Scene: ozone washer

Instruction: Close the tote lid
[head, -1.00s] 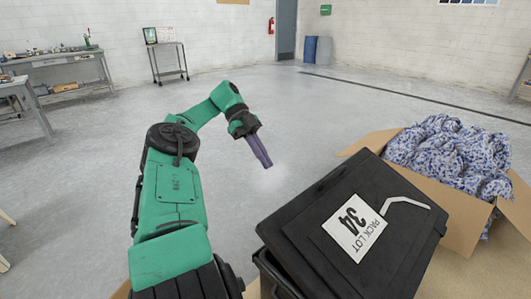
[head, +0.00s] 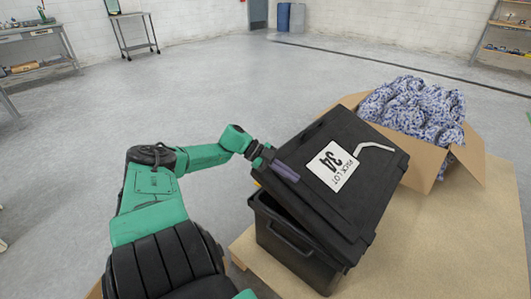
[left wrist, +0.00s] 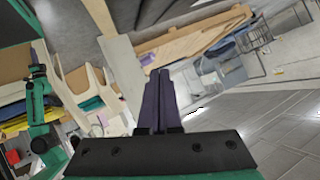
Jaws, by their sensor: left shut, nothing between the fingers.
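The black tote (head: 290,250) stands on a tan surface in the head view, with a handle on its near side. Its black lid (head: 375,195) carries a white "PICK LOT 34" label (head: 331,166) and a pale hooked strip (head: 374,147). The lid sits tilted over the tote, with a dark gap under its near edge. My left gripper (head: 294,176) is at the lid's left edge, its purple fingers closed together and empty. I cannot tell whether they touch the lid. The closed fingers also show in the left wrist view (left wrist: 159,95).
An open cardboard box (head: 440,165) filled with blue-and-white crumpled material (head: 415,108) stands just behind the tote, on the right. The tan tabletop (head: 440,245) is bare to the right of the tote. Open grey floor lies beyond.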

